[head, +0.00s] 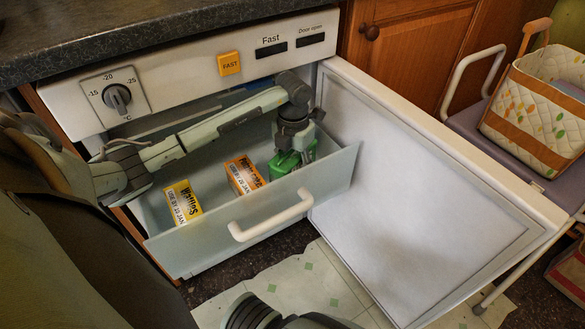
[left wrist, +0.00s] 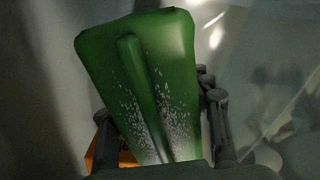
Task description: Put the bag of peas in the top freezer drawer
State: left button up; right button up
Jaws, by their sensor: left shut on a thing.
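The bag of peas (head: 283,164) is a green bag inside the pulled-out top freezer drawer (head: 255,232), toward its right end. In the left wrist view the green bag (left wrist: 150,75) fills the middle, with pale frost-like specks on it. My left gripper (head: 292,150) reaches down into the drawer from above and is shut on the bag. Its fingers (left wrist: 160,130) lie on both sides of the bag. Whether the bag touches the drawer floor is hidden. My right gripper is not clearly seen; only a dark arm part shows at the bottom edge.
A yellow box (head: 183,202) and an orange box (head: 244,175) stand in the drawer left of the bag. The freezer door (head: 430,200) is swung open to the right. A quilted basket (head: 535,110) sits on a trolley at the far right. The worktop (head: 150,35) overhangs behind.

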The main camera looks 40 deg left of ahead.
pick_arm(q)
jog(key=shift+f, duration=0.1)
pick_arm(e)
jog(key=shift+w+a+r, duration=0.1)
jog(key=shift+w+a, duration=0.15)
pick_arm(q)
jog(key=o, duration=1.6)
jog(key=shift+c, duration=0.2)
